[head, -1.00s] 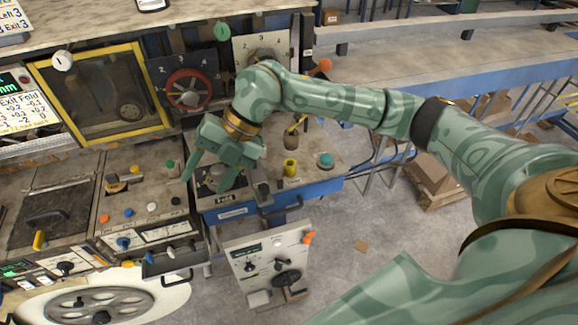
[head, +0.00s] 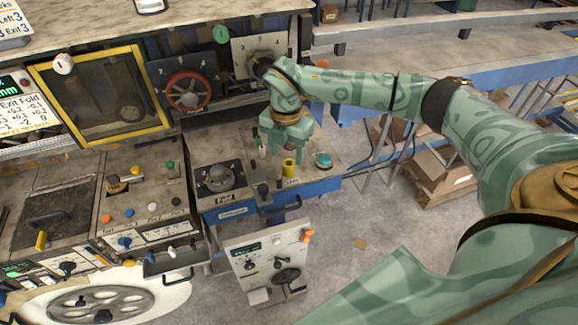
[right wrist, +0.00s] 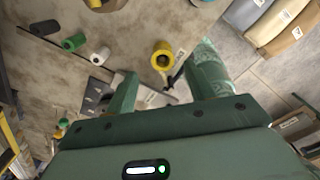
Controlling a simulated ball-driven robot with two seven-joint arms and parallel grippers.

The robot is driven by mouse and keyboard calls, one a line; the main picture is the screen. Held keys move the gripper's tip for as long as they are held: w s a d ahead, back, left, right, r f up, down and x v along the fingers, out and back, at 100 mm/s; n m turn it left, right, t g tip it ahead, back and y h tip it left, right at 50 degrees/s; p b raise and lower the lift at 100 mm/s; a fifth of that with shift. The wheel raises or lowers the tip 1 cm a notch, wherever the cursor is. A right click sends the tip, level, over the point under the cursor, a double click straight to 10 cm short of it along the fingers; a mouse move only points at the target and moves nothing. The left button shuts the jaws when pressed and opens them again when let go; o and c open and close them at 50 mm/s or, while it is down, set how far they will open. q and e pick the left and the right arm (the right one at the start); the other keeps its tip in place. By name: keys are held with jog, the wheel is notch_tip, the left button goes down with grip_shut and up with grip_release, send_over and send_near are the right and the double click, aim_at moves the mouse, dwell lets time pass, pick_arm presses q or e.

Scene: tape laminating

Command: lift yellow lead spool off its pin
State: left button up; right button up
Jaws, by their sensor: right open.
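The yellow lead spool (head: 289,168) stands on the worn panel, at the front right by the blue-edged ledge. My right gripper (head: 286,151) points down just above and behind it in the head view, open, with nothing between its fingers. In the right wrist view the yellow spool (right wrist: 162,55) shows its round end with a dark centre, in the gap between the two spread fingers. The pin under it is hidden. I cannot tell the exact height left between fingertips and spool. My left gripper is in no view.
A teal knob (head: 323,160) stands close to the right of the spool. A dark dial (head: 219,178) lies to the left. In the wrist view a green spool (right wrist: 74,42), a white spool (right wrist: 100,55) and a black spool (right wrist: 45,28) stand in a row.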

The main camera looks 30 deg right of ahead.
aim_at(289, 165)
jog(key=f, duration=0.3)
jog(key=f+p, duration=0.1)
jog(key=f, duration=0.1)
jog(key=shift+s+d+f, duration=0.1)
jog(key=shift+d+f, duration=0.05)
jog(key=shift+d, duration=0.15)
jog(key=c, duration=1)
jog(key=shift+c, duration=0.2)
jog(key=shift+r, duration=0.55)
notch_tip(289, 165, up, 2)
jog(key=shift+r+b, duration=0.2)
jog(key=shift+b, duration=0.3)
jog(key=s+a+r+b, duration=0.2)
jog(key=s+a+r, duration=0.2)
jog(key=s+r, duration=0.5)
jog(key=s, duration=0.4)
jog(key=shift+s+r+b, duration=0.25)
jog(key=shift+r+b, duration=0.1)
